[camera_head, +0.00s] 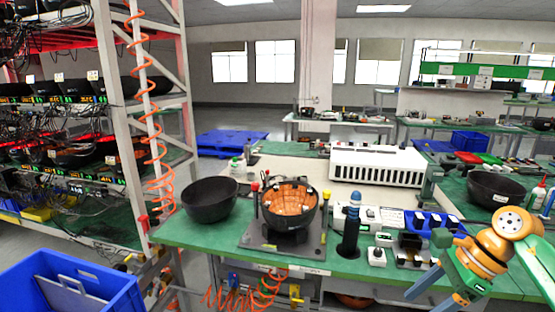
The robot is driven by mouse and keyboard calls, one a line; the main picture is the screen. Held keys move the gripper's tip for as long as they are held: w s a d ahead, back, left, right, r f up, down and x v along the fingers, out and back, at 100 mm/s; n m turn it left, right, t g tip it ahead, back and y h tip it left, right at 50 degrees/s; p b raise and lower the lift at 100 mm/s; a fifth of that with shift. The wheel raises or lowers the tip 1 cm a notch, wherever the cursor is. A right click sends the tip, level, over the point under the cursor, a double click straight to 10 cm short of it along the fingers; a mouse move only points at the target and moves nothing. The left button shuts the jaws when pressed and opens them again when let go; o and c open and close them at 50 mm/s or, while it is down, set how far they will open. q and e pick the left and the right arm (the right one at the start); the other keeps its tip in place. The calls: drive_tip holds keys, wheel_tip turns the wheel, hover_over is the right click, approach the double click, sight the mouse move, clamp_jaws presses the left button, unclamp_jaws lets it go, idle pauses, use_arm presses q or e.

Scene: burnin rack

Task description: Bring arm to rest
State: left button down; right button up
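My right gripper (426,301) hangs at the lower right, in front of the green workbench's (190,234) front edge, on an orange and green arm coming in from the right. Its two blue-grey fingers point down and left and are spread apart, with nothing seen between them. My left arm and gripper are not in view.
A black bowl (209,199), an orange-lined bowl in a fixture (289,203) and a dark blue-topped cylinder (350,229) stand on the bench. Another black bowl (496,187) sits at the right. A rack (120,110) and blue crate (112,290) are at the left.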

drive_tip(key=w+a+f+m+t+y, duration=0.25)
drive_tip(key=a+m+y, duration=0.2)
drive_tip(key=a, duration=0.25)
drive_tip(key=w+a+f+m+t+y, duration=0.1)
drive_tip(key=w+a+f+m+y, duration=0.25)
drive_tip(key=a+m, duration=0.2)
wheel_tip(320, 180, down, 18)
drive_tip(key=d+m+t+h, duration=0.3)
drive_tip(key=m+t+h, duration=0.4)
drive_tip(key=m, duration=1.3)
drive_tip(key=s+d+f+m+g+h+p, duration=0.1)
drive_tip(key=s+d+f+m+g+h, duration=0.15)
drive_tip(key=s+f+m, duration=0.4)
drive_tip(key=s+d+f+m+g+h, duration=0.1)
drive_tip(key=s+f+m+h, duration=0.25)
drive_tip(key=s+f, duration=0.5)
drive_tip(key=s+f+m+g, duration=0.3)
drive_tip(key=s+f+m, duration=0.1)
drive_tip(key=s, duration=0.8)
drive_tip(key=s+a+f+m+g, duration=0.1)
drive_tip(key=s+f+m+g, duration=0.3)
drive_tip(key=s, duration=0.8)
drive_tip(key=shift+a+f+m, duration=0.25)
drive_tip(key=shift+a+m, duration=0.05)
